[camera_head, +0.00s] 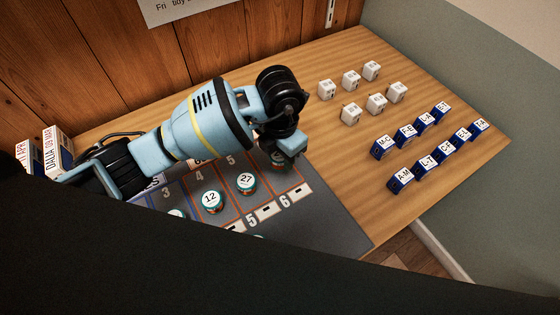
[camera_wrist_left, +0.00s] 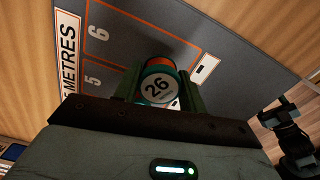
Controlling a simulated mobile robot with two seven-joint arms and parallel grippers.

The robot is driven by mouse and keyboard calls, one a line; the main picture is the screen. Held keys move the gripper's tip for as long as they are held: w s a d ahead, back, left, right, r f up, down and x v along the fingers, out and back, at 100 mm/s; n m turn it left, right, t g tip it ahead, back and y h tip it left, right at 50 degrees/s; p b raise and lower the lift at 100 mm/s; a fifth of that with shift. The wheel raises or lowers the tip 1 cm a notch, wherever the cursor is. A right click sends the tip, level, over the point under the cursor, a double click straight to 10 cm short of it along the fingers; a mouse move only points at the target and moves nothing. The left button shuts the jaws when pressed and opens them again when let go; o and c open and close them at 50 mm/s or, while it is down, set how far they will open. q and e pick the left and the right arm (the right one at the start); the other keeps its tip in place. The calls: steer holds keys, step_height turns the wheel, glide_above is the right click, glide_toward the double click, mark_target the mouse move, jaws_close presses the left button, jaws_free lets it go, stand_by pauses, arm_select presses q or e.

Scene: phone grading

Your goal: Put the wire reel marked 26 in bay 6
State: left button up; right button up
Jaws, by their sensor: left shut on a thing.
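My left gripper (camera_head: 284,156) is shut on the wire reel marked 26 (camera_wrist_left: 158,90), a teal-rimmed reel with a white label and some orange. The left wrist view shows the reel between the two green fingers, its label facing the camera. In the head view the gripper is over the far part of bay 6 (camera_head: 284,184), the end bay on the right, and hides much of the reel. I cannot tell whether the reel touches the mat. A dark arm end (camera_wrist_left: 278,112), likely my right one, shows at right.
Reels marked 12 (camera_head: 211,202) and 27 (camera_head: 246,183) stand in neighbouring bays of the grey mat (camera_head: 335,228). White blocks (camera_head: 351,81) and blue lettered blocks (camera_head: 427,161) stand on the wooden table to the right. Boxes (camera_head: 57,150) stand at far left.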

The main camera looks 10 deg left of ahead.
mark_target(280, 164)
arm_select(q)
steer(key=shift+f, duration=1.75)
steer(key=shift+f, duration=0.1)
steer(key=o, duration=1)
steer(key=shift+c, duration=0.2)
step_height(280, 164, up, 12)
steer(key=shift+r+p, duration=0.15)
steer(key=shift+p, duration=0.3)
